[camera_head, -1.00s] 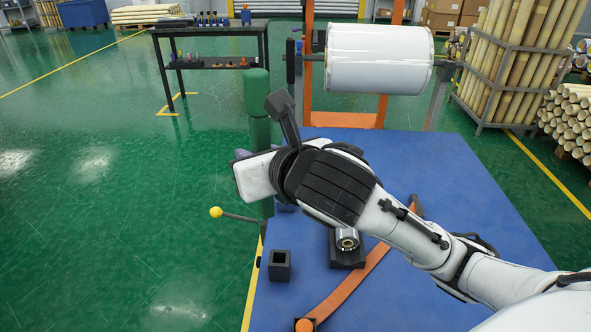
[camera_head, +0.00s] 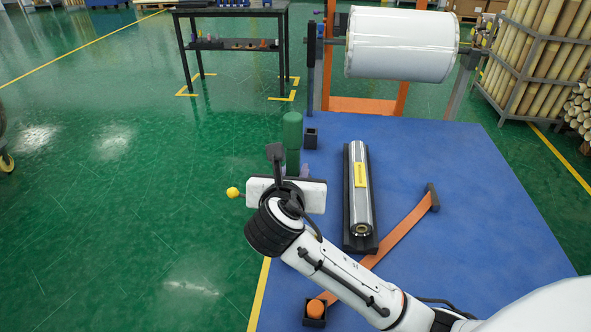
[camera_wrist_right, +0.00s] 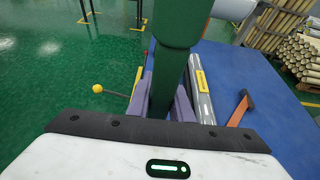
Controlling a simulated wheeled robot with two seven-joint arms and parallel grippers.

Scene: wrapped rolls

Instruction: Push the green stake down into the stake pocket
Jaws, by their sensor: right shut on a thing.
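The green stake (camera_head: 291,135) stands roughly upright near the left edge of the blue deck (camera_head: 440,250). My right gripper (camera_head: 293,172) is shut on it below its thicker top part. In the right wrist view the stake (camera_wrist_right: 167,80) runs between the purple fingers of my right gripper (camera_wrist_right: 163,103). The stake's lower end is hidden behind my gripper and arm, so I cannot tell whether it is inside a pocket. One dark, square stake pocket (camera_head: 311,138) shows empty just beyond the stake. My left gripper is not in view.
A silver roll (camera_head: 361,190) lies in a dark cradle on the deck. An orange strap (camera_head: 395,235) crosses diagonally. A yellow ball (camera_head: 233,193) on a rod is left of my gripper. A large white roll (camera_head: 402,45) hangs behind.

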